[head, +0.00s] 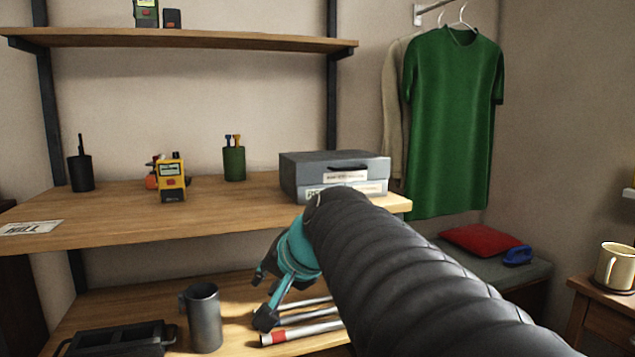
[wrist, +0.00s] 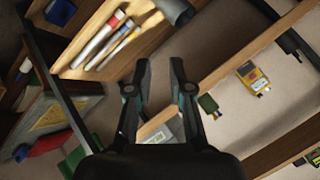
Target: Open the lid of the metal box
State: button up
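The metal box (head: 300,175) is a grey, flat box with its lid (head: 335,158) shut. It sits at the right end of the middle shelf, with a dark handle and pale labels on its front. My arm covers part of its lower front. My gripper (head: 262,297) is teal with dark fingers, in front of and below the middle shelf's edge, apart from the box. In the wrist view, my gripper (wrist: 160,68) has its two fingers apart with nothing between the tips. A pale grey patch beyond the finger bases may be part of the box; I cannot tell.
The middle shelf (head: 110,215) also holds a yellow device (head: 171,180), a green cup (head: 234,163) and a black radio (head: 81,172). The lower shelf holds a grey mug (head: 203,318) and several tubes (head: 300,333) near my gripper. A green shirt (head: 452,120) hangs at right.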

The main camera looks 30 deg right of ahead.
jog(key=w+d+r+m+t+h+b, duration=0.1)
jog(key=w+d+r+m, duration=0.15)
jog(key=d, duration=0.25)
jog(key=w+d+r+m+t+b, duration=0.1)
jog(key=w+d+r+m, duration=0.1)
jog(key=d+r, duration=0.15)
jog(key=m+t+h+b, duration=0.3)
jog(key=m+t, duration=0.1)
jog(key=m, duration=0.4)
send_near(348, 169)
jog(key=shift+n, duration=0.25)
jog(key=x, duration=1)
jog(key=shift+w, duration=0.25)
grip_shut()
